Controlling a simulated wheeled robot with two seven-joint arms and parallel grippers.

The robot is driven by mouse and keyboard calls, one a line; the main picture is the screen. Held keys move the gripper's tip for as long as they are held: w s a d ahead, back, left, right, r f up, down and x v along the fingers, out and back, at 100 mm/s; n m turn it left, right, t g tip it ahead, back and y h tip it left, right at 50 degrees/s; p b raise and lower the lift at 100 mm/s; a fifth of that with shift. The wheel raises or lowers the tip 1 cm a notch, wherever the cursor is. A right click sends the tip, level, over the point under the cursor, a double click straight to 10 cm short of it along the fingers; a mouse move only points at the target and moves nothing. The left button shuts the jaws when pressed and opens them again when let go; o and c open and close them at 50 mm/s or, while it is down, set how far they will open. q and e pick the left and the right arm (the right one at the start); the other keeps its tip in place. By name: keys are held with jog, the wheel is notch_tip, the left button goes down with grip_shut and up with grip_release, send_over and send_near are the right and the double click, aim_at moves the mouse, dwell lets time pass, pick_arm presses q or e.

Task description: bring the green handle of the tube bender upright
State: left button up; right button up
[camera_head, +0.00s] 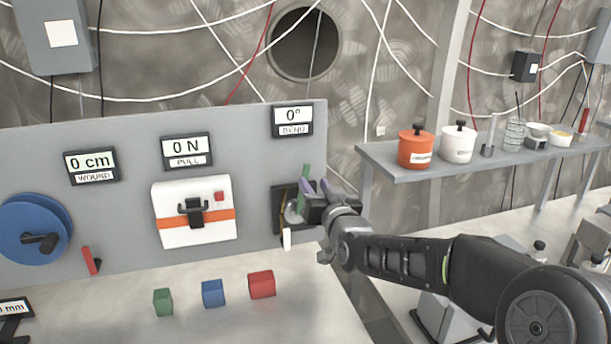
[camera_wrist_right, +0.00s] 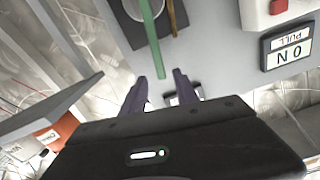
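The tube bender sits on a dark plate (camera_head: 279,216) at the right end of the grey panel, partly hidden by my right gripper. Its green handle (camera_head: 306,171) shows as a narrow, nearly vertical strip beside the gripper. In the right wrist view the green handle (camera_wrist_right: 151,36) runs down beside a pale disc and a brown rod (camera_wrist_right: 171,14). My right gripper (camera_head: 311,187) has its two purple-grey fingers apart. In the wrist view the handle's end appears between the fingertips (camera_wrist_right: 160,76); contact cannot be told. My left gripper is out of view.
The bend display (camera_head: 292,121) reads 0°. Left of the bender are a white-orange pull unit (camera_head: 193,227) and a blue wheel (camera_head: 30,222). Green (camera_head: 163,302), blue (camera_head: 213,293) and red (camera_head: 262,285) blocks lie on the bench. A shelf (camera_head: 400,171) with pots stands at right.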

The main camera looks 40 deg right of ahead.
aim_at(306, 174)
jog(key=shift+w, duration=0.15)
jog(key=p+x, duration=0.2)
jog(key=x, duration=0.4)
jog(key=shift+w+d, duration=0.1)
jog(key=shift+w, duration=0.1)
jog(key=shift+w+d, duration=0.25)
jog(key=shift+w, duration=0.25)
grip_shut()
dwell(0.8)
